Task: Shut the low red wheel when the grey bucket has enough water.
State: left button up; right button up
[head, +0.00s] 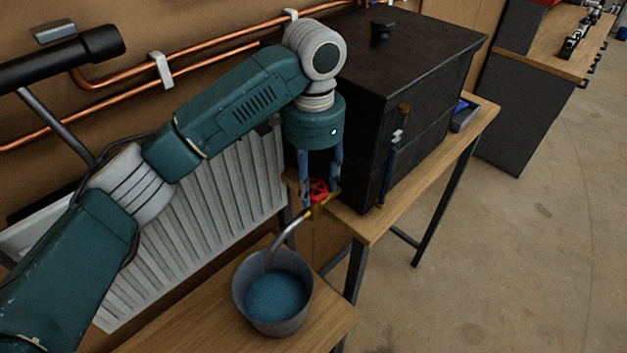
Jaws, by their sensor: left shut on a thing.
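The low red wheel (319,189) sits on a brass tap at the front left corner of the table with the black tank. My left gripper (320,193) reaches down from above and is shut on the red wheel, with a blue finger on each side. A curved metal spout (289,229) runs from the tap down into the grey bucket (303,325). The bucket stands upright on a low wooden bench and holds blue water (276,297), with its surface below the rim. My right gripper is not in view.
A black tank (345,105) stands on a wooden table (372,225) right of my arm. A white radiator (215,200) and copper pipes (125,83) line the wall behind. A workbench (560,52) stands at the far right. The floor at right is clear.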

pick_arm(q)
jog(key=shift+w+r, duration=0.1)
jog(key=shift+r, duration=0.15)
jog(key=o, duration=1.1)
jog(key=shift+o, duration=0.2)
jog(key=shift+d+f, duration=0.1)
jog(key=shift+f, duration=0.05)
